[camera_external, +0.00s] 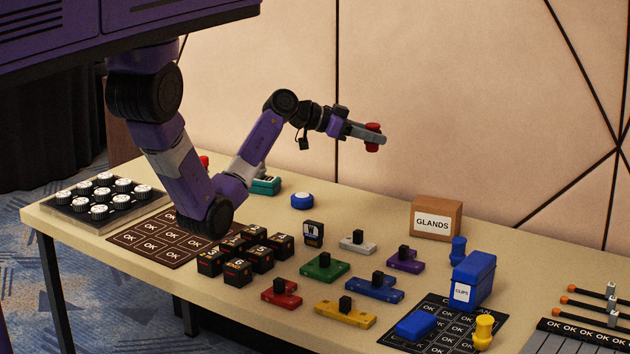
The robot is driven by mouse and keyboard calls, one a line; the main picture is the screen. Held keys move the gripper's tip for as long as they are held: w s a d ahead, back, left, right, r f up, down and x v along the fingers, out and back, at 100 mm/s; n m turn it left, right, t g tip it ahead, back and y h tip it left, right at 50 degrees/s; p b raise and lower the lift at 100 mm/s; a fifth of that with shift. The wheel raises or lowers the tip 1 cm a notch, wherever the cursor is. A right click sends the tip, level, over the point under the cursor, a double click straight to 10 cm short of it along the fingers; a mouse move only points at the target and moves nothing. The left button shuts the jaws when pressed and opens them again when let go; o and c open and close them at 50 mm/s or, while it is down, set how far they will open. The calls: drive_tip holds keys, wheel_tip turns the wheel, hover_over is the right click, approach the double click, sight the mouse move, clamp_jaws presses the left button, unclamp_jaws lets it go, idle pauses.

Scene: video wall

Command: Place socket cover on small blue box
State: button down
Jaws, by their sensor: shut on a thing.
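My gripper (368,137) is raised above the back of the table, pointing right, and shut on a small red spool-shaped piece (374,128). The piece shows above and below the fingers, clear of the table; I take it for the socket cover. A small blue box (481,268) with a white CLIPS label stands upright at the right of the table. It is well to the right of and below my gripper. A low blue block (416,324) lies on the dark OK mat in front of it; I cannot tell whether it is a lid.
Blue (458,251) and yellow (484,333) spool-shaped pieces stand near the blue box. A cardboard GLANDS box (436,219) stands behind it. Several coloured blocks with black knobs and numbered black cubes fill the middle. A rack of round knobs (76,214) is at left.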

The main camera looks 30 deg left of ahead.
drive_tip(key=shift+r, duration=0.35)
drive_tip(key=s+d+r+m+g+h+p, duration=0.1)
drive_tip(key=d, duration=0.5)
drive_tip(key=s+d+r+m+g+h+p, duration=0.1)
drive_tip(key=s+d+r, duration=0.1)
drive_tip(key=d, duration=0.3)
wheel_tip(320, 180, up, 7)
drive_tip(key=m+g+h+p, duration=0.2)
drive_tip(key=m+g+p, duration=0.1)
drive_tip(key=m+g, duration=0.45)
hover_over(475, 262)
drive_tip(key=shift+n, duration=0.25)
wheel_tip(475, 262, down, 20)
drive_tip(key=shift+d+r, duration=0.1)
drive_tip(key=shift+f, duration=0.2)
drive_tip(key=c, duration=1)
unclamp_jaws()
drive_tip(key=shift+c, duration=0.2)
drive_tip(key=shift+r, duration=0.15)
